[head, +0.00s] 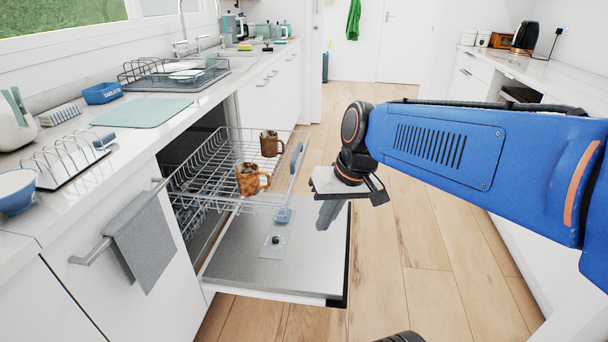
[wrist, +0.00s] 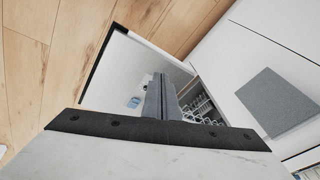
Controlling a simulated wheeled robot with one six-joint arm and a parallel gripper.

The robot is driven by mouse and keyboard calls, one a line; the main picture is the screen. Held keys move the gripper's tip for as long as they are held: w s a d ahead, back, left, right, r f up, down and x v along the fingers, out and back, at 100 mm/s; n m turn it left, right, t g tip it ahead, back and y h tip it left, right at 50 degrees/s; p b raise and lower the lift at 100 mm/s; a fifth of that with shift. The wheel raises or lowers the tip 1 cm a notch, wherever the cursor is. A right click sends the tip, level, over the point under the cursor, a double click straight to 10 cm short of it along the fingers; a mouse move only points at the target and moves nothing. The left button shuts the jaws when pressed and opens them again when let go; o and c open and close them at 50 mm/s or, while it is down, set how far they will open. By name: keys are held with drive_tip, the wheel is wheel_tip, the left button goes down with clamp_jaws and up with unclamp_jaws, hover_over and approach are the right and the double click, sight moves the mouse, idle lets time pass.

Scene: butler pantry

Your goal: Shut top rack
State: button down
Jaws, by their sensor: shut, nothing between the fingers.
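The top rack (head: 213,170) is a wire rack pulled out of the open dishwasher, with two brown mugs, one near its front (head: 248,180) and one farther back (head: 269,144). A grey-blue handle (head: 296,158) is on its right front edge. The dishwasher door (head: 310,255) is folded down flat below the rack. My gripper (head: 328,214) is shut and empty, pointing down over the door, to the right of the rack and apart from it. In the wrist view its closed fingers (wrist: 160,98) show in front of the door, with part of a rack (wrist: 200,105) beyond them.
A grey towel (head: 143,238) hangs on a bar on the cabinet front left of the dishwasher. The counter (head: 180,113) above holds a teal mat, a dish drainer (head: 172,73) and a toast rack (head: 65,160). The wooden floor (head: 425,255) right of the door is clear.

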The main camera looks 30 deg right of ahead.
drive_tip(key=w+d+m+t+y, duration=0.3)
drive_tip(key=w+d+m+y, duration=0.25)
drive_tip(key=w+d, duration=1.4)
approach(294, 181)
wheel_tip(294, 181, down, 4)
drive_tip(key=w+a, duration=0.2)
drive_tip(key=shift+w+a, duration=0.35)
drive_tip(key=shift+w, duration=0.25)
